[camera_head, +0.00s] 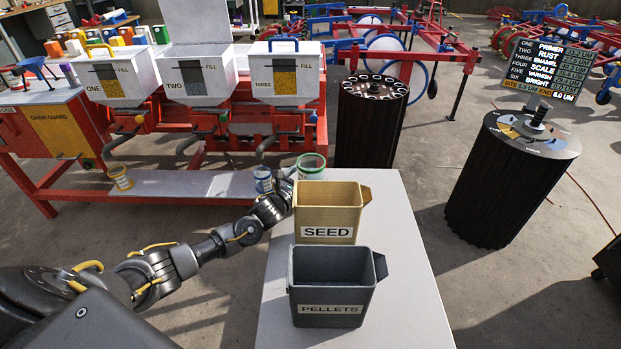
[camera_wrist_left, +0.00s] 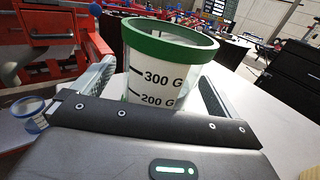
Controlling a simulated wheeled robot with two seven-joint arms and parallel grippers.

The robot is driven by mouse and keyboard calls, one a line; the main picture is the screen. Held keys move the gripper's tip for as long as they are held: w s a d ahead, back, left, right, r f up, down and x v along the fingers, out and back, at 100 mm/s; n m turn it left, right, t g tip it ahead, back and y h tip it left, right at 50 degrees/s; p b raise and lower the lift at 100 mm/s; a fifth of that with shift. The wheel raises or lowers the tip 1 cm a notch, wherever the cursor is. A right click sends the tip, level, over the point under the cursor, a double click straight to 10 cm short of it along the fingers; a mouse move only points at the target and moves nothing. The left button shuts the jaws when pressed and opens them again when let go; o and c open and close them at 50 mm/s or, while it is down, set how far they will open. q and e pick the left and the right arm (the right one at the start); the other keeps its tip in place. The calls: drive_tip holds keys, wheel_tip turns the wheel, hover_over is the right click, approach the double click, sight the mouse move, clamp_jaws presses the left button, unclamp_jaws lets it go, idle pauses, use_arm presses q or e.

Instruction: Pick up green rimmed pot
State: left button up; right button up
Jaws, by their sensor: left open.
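The green rimmed pot (camera_head: 311,163) stands at the far left corner of the white table, behind the seed bin. It is clear, with a thick green rim and black gram marks. In the left wrist view the pot (camera_wrist_left: 165,85) stands upright between the two fingers of my left gripper (camera_wrist_left: 157,80). That gripper is open, with a finger on either side of the pot; I cannot tell whether either touches it. In the head view my left gripper (camera_head: 289,180) is partly hidden beside the pot and behind the tan bin. My right gripper is not in view.
A tan SEED bin (camera_head: 327,202) and a grey PELLETS bin (camera_head: 331,283) stand on the white table (camera_head: 402,290). A blue-rimmed pot (camera_head: 262,179) and a yellow-rimmed pot (camera_head: 120,177) are on the planter's shelf (camera_head: 185,184). A black ribbed cylinder (camera_head: 369,125) stands behind.

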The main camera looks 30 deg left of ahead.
sight(303, 174)
use_arm(q)
drive_tip(key=c, duration=1.2)
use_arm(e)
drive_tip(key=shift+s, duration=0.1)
use_arm(q)
drive_tip(key=shift+r, duration=0.15)
drive_tip(key=shift+c, duration=0.2)
drive_tip(key=shift+r, duration=0.25)
wheel_tip(303, 174, up, 2)
drive_tip(key=shift+r, duration=0.15)
drive_tip(key=s+a+r, duration=0.6)
drive_tip(key=a, duration=0.1)
drive_tip(key=s+a+r, duration=0.3)
drive_tip(key=r, duration=0.1)
drive_tip(key=shift+a, duration=0.35)
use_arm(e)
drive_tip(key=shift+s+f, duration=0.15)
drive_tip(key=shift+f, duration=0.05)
